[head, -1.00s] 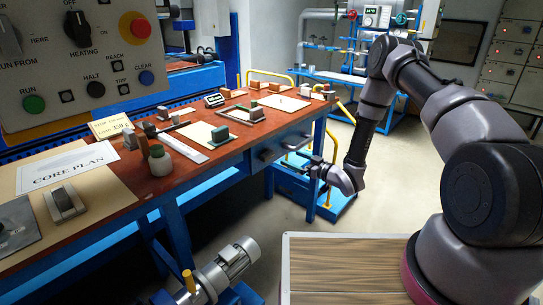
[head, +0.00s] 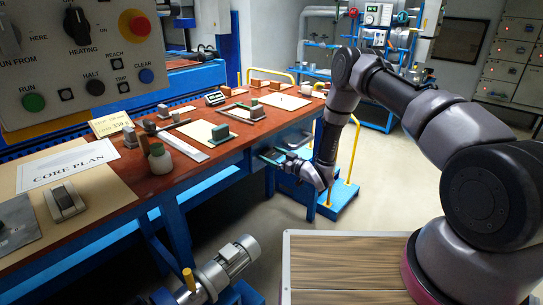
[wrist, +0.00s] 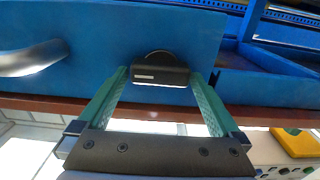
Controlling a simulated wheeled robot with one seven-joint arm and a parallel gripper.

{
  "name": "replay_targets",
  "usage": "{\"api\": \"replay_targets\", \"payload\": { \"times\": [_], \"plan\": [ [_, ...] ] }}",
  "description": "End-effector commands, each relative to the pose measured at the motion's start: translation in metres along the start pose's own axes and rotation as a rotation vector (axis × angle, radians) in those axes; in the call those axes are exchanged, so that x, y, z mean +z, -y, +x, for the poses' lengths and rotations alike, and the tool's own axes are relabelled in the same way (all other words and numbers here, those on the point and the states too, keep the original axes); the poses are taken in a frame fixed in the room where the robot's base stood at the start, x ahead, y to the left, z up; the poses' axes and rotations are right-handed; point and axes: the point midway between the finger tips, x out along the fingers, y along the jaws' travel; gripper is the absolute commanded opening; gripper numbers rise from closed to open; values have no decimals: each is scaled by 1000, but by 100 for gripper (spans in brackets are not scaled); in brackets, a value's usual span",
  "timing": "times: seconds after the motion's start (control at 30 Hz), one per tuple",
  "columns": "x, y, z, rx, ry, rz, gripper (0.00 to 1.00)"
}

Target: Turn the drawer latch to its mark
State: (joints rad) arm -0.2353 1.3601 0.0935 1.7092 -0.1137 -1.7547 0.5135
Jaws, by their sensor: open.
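The drawer latch (wrist: 160,72) is a short dark bar with a rounded hub on the blue drawer front (wrist: 105,35) in the wrist view. It lies roughly level across the picture and has a small pale line on its face. My gripper (wrist: 160,76) is open, with one green finger on each side of the latch's ends. Whether the fingers touch it I cannot tell. In the head view my gripper (head: 270,156) is at the drawer front under the bench, and the latch is hidden there. I cannot make out the latch's target mark.
A silver drawer handle (wrist: 32,59) stands out left of the latch in the wrist view. The red-brown bench top (head: 185,165) holds papers, blocks and small tools above the drawer. A yellow rail (head: 352,150) stands behind my arm. A motor (head: 232,262) sits low in front.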

Motion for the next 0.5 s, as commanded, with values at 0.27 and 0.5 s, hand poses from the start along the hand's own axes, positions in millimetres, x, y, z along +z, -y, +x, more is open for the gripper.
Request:
{"api": "replay_targets", "payload": {
  "times": [0.27,0.5],
  "plan": [
    [0,0,1,1,0,0,96],
    [0,0,1,0,0,-1,32]
  ]
}}
